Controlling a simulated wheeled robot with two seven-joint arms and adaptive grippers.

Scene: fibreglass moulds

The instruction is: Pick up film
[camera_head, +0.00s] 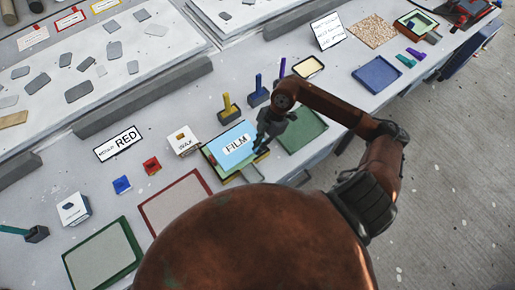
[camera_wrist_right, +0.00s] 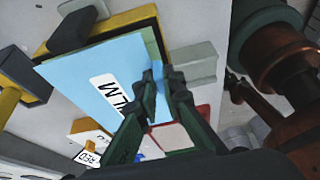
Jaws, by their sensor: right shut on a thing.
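The film (camera_head: 226,137) is a light blue sheet with a white label reading FILM. It lies over a yellow and green framed mould near the middle of the head view, and fills the upper left of the wrist view (camera_wrist_right: 95,75). My right gripper (camera_head: 262,145) is at the film's right edge. In the wrist view its two dark green fingers (camera_wrist_right: 163,76) are closed together on that edge. The fingers cover part of the label. I cannot tell whether the film is lifted off the mould. My left gripper is not in view.
A green tray (camera_head: 305,132) lies right of the film, and a white WAX box (camera_head: 183,140) stands left. A yellow holder (camera_head: 229,113) and a blue holder (camera_head: 258,97) stand behind. Red-rimmed (camera_head: 174,202) and green-rimmed (camera_head: 103,255) trays lie in front left. A RED sign (camera_head: 119,143) stands farther left.

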